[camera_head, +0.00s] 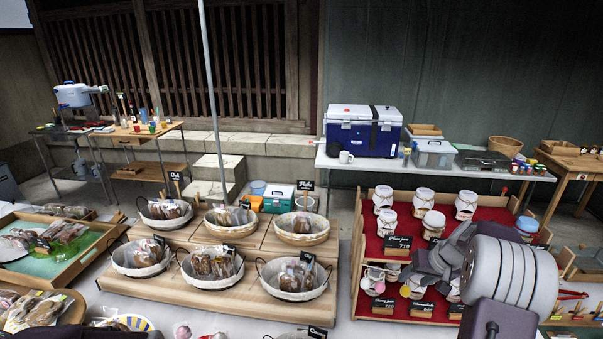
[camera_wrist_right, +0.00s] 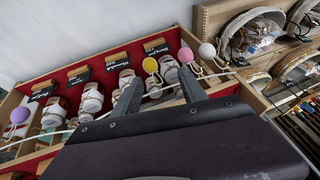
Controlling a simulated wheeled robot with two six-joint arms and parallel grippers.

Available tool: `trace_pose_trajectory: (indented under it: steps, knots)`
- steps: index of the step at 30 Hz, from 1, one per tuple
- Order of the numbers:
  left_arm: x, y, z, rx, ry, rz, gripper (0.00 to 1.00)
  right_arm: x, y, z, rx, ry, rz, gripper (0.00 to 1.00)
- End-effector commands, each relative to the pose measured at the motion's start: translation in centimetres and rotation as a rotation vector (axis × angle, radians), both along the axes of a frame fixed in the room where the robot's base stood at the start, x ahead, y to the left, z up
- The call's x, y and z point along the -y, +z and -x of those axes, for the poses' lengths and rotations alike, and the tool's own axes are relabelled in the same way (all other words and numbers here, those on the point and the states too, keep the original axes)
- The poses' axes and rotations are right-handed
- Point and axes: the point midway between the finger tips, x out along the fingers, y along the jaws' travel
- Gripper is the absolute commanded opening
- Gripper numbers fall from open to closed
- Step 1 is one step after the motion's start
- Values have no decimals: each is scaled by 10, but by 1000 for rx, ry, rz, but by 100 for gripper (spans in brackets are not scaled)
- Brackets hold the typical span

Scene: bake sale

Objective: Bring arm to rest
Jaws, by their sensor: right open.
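My right arm comes in from the lower right in the head view, a thick grey wrist with a ribbed section. My right gripper (camera_head: 440,265) is in front of the red-lined jar display (camera_head: 456,236) and hides some of its jars and labels. In the right wrist view the two dark fingers of the gripper (camera_wrist_right: 160,92) stand apart with nothing held between them. Jars, round colored balls on thin stems and black price cards show beyond the fingertips. I cannot tell whether the fingers touch any of them. My left gripper is not in view.
A tiered wooden stand (camera_head: 215,262) with several lined baskets is left of the jar display. A wooden tray (camera_head: 92,250) with a green inside is at the far left. A blue cooler (camera_head: 361,137) stands on the back table. A thin pole rises behind the baskets.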

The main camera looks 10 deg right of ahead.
Motion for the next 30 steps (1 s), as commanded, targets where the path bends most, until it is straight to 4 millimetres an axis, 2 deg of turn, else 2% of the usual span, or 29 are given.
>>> trace_pose_trajectory:
  steps: [2,4,7,9,11,12,14,16,18,21,22,25,30]
  knots:
    - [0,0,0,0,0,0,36,-25,13,-16,23,61,16,50]
    - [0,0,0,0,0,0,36,-63,29,-27,44,144,29,50]
    - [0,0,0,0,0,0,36,-134,35,-15,18,301,47,50]
    - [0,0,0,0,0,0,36,-178,31,8,-21,393,63,50]
    - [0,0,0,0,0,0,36,-209,24,36,-63,454,81,50]
    - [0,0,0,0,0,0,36,-226,18,57,-94,486,93,50]
    - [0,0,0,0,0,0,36,-245,7,92,-142,519,113,50]
    - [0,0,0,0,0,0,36,-254,-9,133,-201,526,135,50]
    - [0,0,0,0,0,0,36,-251,-24,167,-257,496,151,50]
    - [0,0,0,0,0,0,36,-240,-43,200,-323,411,158,50]
    - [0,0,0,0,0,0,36,-238,-45,203,-330,383,157,50]
    - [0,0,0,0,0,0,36,-236,-44,197,-313,315,149,50]
    - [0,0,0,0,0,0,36,-236,-44,197,-315,296,142,50]
